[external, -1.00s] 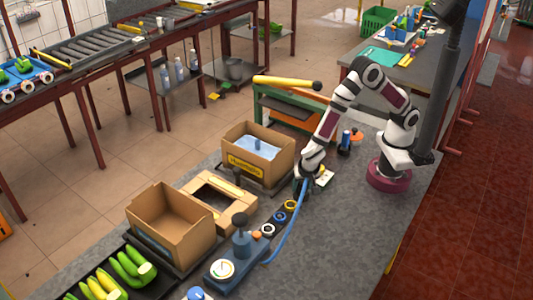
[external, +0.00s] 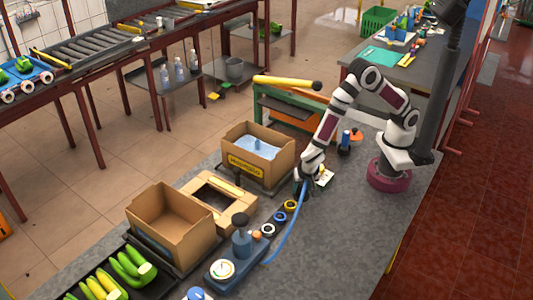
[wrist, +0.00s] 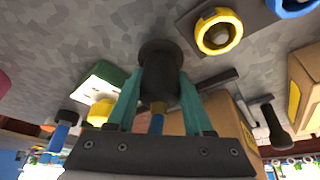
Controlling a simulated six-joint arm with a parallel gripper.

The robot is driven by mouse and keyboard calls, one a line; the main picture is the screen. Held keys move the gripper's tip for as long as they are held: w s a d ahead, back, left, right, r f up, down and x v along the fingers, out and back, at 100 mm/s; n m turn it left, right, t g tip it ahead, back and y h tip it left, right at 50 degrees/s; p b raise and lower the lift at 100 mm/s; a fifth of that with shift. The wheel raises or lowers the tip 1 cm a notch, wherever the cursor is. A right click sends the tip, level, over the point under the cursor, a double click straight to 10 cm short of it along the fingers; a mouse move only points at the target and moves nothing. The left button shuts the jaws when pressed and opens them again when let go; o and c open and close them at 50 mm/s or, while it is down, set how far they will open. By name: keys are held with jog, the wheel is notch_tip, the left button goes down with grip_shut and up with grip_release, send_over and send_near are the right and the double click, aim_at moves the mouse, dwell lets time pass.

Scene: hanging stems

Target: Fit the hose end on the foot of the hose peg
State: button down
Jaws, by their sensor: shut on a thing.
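My gripper (wrist: 158,92) is shut on the hose end (wrist: 160,65), a dark cylinder with a wider rim, held between its two teal fingers. A short piece of blue hose (wrist: 157,123) shows between the fingers. In the external view the blue hose (external: 285,230) runs from my gripper (external: 303,182) down along the bench to the blue-grey unit (external: 232,266). My gripper is low over the grey bench, behind the row of rings. I cannot tell which piece is the hose peg, and its foot cannot be made out.
A yellow ring (wrist: 218,32) and a blue ring (wrist: 293,4) sit near the hose end. A green and white block (wrist: 104,82) is close on the other side. A cardboard box with blue inside (external: 258,152) stands left of my gripper.

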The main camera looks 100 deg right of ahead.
jog(key=shift+f, duration=0.1)
grip_release()
dwell(0.5)
jog(key=shift+r, duration=0.35)
dwell(0.3)
jog(key=shift+r, duration=1.15)
jog(key=shift+r, duration=0.1)
jog(key=shift+r, duration=2.95)
